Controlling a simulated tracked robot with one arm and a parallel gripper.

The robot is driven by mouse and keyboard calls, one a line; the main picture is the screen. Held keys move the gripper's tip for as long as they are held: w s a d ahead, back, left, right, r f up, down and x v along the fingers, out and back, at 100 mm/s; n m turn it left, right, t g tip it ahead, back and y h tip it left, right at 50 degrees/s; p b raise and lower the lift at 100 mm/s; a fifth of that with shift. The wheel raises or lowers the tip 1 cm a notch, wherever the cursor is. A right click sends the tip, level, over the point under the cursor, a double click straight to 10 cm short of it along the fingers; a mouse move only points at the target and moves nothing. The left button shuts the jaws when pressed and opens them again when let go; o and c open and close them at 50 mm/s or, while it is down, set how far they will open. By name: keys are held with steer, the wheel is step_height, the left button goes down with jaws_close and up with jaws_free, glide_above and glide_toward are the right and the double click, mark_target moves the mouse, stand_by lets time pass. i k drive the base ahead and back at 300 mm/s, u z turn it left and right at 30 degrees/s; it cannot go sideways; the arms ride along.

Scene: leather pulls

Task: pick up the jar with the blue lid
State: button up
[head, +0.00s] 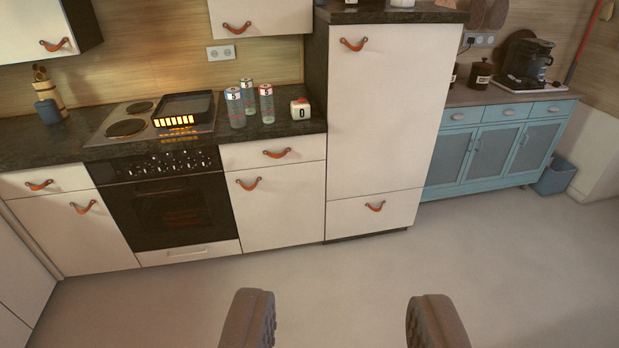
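Three clear jars with number labels stand upright, close together, on the dark counter (285,131) right of the stove. The front left jar (236,110) has a lid that looks blue. The jar behind it (248,97) has a lid that looks blue-green, and the right jar (267,104) has a red one. The lids are small here, so their exact colours are hard to tell. My gripper (343,300) is open and empty at the bottom of the view, its two brown fingers wide apart over the floor, well short of the counter.
A tall white cabinet (380,120) rises at the right. The floor (330,265) ahead is clear.

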mark_target(234, 95)
steer(key=u, duration=0.05)
steer(key=i, duration=3.5)
steer(key=u, duration=1)
